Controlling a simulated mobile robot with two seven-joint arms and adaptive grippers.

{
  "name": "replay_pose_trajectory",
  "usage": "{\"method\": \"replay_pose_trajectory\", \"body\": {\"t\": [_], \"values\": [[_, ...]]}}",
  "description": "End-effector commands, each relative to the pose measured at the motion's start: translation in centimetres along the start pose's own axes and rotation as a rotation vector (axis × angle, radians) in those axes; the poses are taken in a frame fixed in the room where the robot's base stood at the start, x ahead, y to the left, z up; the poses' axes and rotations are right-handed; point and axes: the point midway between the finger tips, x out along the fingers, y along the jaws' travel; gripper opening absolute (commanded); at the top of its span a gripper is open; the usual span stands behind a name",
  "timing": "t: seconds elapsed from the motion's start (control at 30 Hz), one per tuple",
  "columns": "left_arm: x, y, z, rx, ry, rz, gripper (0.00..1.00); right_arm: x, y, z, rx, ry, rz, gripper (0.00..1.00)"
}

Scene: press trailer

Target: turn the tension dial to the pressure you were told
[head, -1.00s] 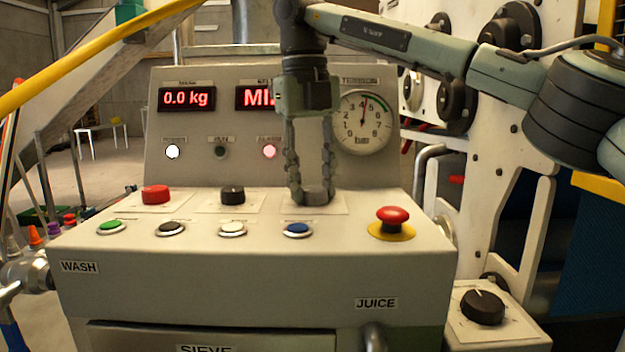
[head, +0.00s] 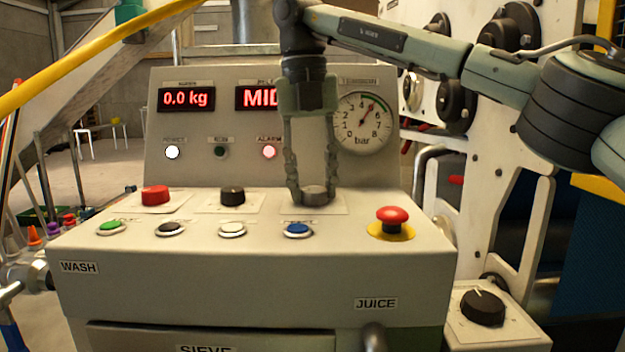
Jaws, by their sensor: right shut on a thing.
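My right gripper (head: 313,190) comes down from above. It is shut on the grey tension dial (head: 316,196) at the right of the row of knobs on the console. Its fingers stand on either side of the dial and hide part of it. The round gauge (head: 362,138), marked in bar, is on the upright panel behind, just right of the gripper. Its red needle points up and to the right, around 5, though the small numbers are hard to read. My left gripper is not in view.
A red knob (head: 155,195) and a black knob (head: 232,195) stand left of the gripper. Several push buttons line the front, with a red mushroom button (head: 392,216) at the right. Red displays read 0.0 kg (head: 186,99) and MID (head: 258,98), the latter partly covered.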

Motion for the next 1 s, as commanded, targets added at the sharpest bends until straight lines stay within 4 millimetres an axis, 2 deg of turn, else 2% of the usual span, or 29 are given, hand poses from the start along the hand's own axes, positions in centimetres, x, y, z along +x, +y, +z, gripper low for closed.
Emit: {"method": "replay_pose_trajectory", "body": {"t": [0.07,0.1,0.23,0.57,0.67,0.9,1.0], "values": [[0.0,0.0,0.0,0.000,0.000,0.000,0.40,-0.2,0.0,0.1,0.002,-0.007,0.002,0.06],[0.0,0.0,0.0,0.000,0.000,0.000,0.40,-0.2,0.0,0.1,0.002,-0.007,0.002,0.38],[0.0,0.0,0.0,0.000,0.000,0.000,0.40,-0.2,0.0,0.1,0.001,-0.005,0.002,0.54],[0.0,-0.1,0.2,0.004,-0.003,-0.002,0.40,-0.3,0.0,0.0,0.000,-0.003,0.001,0.56],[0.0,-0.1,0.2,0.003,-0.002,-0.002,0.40,-1.3,0.0,0.1,0.000,-0.004,0.001,0.56],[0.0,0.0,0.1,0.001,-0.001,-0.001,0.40,-5.6,0.0,0.0,0.004,-0.008,0.000,0.56],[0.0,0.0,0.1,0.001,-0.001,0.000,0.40,-6.5,0.0,0.1,0.003,-0.002,-0.003,0.56]]}}
